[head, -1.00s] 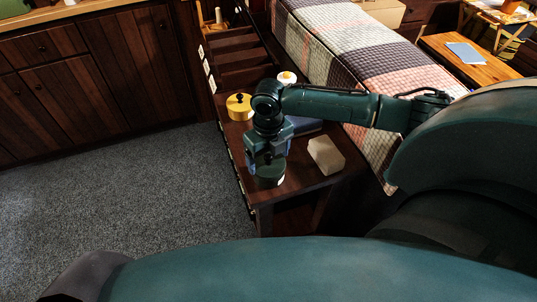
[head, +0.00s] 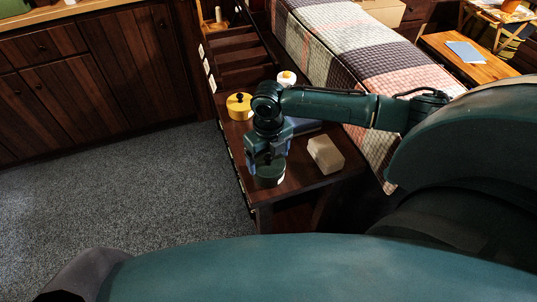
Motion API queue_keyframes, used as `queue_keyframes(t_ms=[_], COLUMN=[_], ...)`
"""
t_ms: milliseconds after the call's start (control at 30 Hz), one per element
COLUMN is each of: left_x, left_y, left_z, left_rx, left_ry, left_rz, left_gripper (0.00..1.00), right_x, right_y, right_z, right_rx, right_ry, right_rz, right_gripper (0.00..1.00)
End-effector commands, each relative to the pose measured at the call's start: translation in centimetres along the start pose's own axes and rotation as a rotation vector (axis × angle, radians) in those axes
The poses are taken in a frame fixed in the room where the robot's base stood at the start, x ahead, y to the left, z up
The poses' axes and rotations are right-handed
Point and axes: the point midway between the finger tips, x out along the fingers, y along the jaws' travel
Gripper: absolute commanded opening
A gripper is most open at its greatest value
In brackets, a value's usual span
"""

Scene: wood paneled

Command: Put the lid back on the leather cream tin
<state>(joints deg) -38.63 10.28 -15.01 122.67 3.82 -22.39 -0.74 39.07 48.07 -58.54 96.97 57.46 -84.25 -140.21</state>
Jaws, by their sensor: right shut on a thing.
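My right gripper (head: 267,164) points down over the front part of the dark wooden bench top (head: 300,180). It is shut on a round dark green thing (head: 268,174), which looks like the tin's lid. A pale patch shows at that thing's lower right edge, perhaps the tin itself. The gripper hides most of this spot, so I cannot tell whether lid and tin touch. My left gripper is not in view.
A yellow round tin with a black knob (head: 239,107) and a small white jar (head: 286,78) stand farther back. A beige block (head: 326,154) sits to the right of the gripper. A blue flat thing (head: 306,126) lies partly behind my arm. Open carpet lies left.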

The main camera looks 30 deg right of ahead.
Motion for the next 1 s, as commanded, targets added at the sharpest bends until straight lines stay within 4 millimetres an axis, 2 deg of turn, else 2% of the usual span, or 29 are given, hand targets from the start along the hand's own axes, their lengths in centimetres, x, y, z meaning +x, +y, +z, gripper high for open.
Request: queue_keyframes(t_ms=[1000], left_x=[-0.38], left_y=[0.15], left_z=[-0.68], left_rx=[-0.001], left_ry=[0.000], left_rz=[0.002], left_gripper=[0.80], right_x=[0.02], right_y=[-0.02], right_z=[0.02], right_rx=[0.000], right_ry=[0.000], right_rz=[0.000], right_gripper=[0.61])
